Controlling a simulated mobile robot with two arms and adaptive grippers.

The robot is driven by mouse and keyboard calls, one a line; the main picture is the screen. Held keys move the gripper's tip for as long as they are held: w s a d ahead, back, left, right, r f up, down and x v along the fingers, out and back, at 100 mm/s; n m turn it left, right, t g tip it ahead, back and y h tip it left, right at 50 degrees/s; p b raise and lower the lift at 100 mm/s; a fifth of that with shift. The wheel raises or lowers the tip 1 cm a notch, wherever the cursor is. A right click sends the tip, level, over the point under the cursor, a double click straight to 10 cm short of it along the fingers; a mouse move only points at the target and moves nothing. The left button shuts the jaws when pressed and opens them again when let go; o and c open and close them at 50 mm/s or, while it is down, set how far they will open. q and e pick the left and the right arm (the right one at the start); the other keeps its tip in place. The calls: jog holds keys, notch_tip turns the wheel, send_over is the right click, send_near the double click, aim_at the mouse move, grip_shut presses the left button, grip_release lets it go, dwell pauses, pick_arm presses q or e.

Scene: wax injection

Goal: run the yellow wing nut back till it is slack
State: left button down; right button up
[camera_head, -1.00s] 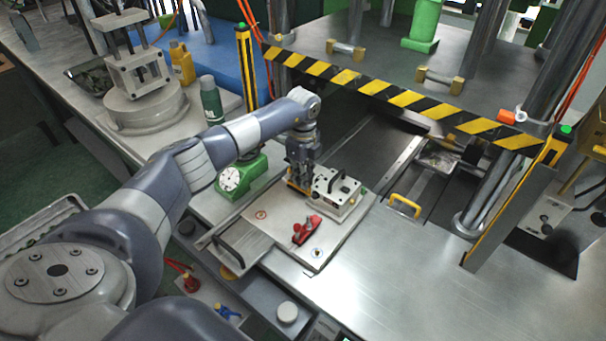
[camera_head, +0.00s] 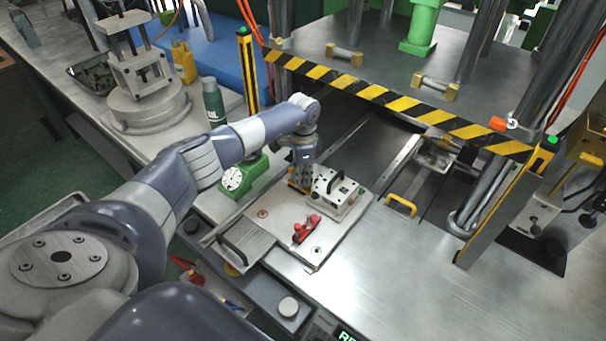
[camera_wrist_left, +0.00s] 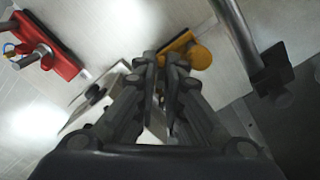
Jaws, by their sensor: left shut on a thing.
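The yellow wing nut (camera_wrist_left: 187,49) shows in the left wrist view just beyond my left fingertips, and part of it is hidden by them. In the head view, a little yellow (camera_head: 297,187) shows at the foot of my left gripper (camera_head: 300,182). My left gripper points down beside the pale mould block (camera_head: 334,192) on the flat plate. In the left wrist view its two fingers (camera_wrist_left: 165,60) are close together, shut on the wing nut. The exact contact is hard to see. My right gripper is in neither view.
A red clamp (camera_head: 307,229) lies on the plate (camera_head: 277,213) in front of the block. A green dial gauge (camera_head: 236,177) stands to the left. A striped yellow-black bar (camera_head: 395,100) crosses behind. The metal bench (camera_head: 365,275) at the front right is clear.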

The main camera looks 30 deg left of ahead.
pick_arm(q)
jog(key=shift+s+f+n, duration=0.1)
jog(key=shift+f+n, duration=0.05)
jog(key=shift+n, duration=0.25)
jog(key=c, duration=1.9)
grip_release()
